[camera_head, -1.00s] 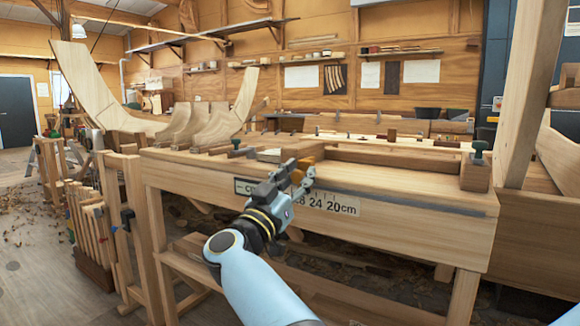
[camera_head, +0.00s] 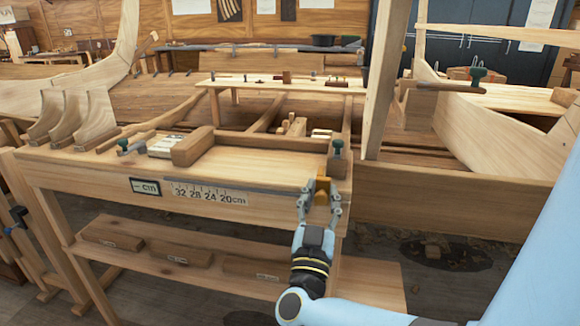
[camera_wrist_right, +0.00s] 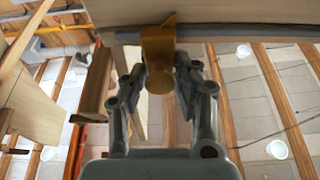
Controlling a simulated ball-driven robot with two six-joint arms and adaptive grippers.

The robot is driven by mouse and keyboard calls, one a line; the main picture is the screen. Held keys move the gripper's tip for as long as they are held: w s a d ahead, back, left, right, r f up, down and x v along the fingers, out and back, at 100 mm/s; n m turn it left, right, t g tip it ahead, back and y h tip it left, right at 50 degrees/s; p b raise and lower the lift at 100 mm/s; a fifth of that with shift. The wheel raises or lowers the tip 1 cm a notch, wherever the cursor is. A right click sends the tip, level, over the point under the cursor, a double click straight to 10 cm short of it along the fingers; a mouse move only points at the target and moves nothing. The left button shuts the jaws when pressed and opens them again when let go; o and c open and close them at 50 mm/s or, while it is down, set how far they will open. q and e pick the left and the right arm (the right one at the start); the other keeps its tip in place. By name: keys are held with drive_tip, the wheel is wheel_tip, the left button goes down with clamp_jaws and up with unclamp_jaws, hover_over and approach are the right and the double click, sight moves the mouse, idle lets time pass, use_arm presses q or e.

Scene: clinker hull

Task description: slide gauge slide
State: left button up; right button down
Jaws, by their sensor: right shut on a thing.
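The gauge slide is a small yellow block (camera_head: 322,188) at the right end of a thin grey rail (camera_head: 265,188) along the bench's front top edge. A white scale (camera_head: 205,194) marked 32, 28, 24 and 20 cm lies left of it, beside a dark-framed sign reading "– cm" (camera_head: 145,187). My right gripper (camera_head: 320,200) is shut on the slide from the front. In the right wrist view, the yellow slide (camera_wrist_right: 158,48) stands between the fingertips (camera_wrist_right: 158,82), below the bench edge. My left gripper is out of view.
A wooden block (camera_head: 193,147) lies on the bench top. A lower shelf (camera_head: 215,265) holds several labelled blocks. An upright post (camera_head: 382,80) rises right of the bench.

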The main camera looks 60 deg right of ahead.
drive_tip(key=shift+s+d, duration=0.3)
drive_tip(key=shift+s, duration=0.5)
drive_tip(key=shift+f, duration=0.1)
drive_tip(key=c, duration=1.3)
unclamp_jaws()
drive_tip(key=shift+o, duration=1.2)
drive_tip(key=shift+s, duration=0.15)
drive_tip(key=v, duration=1.2)
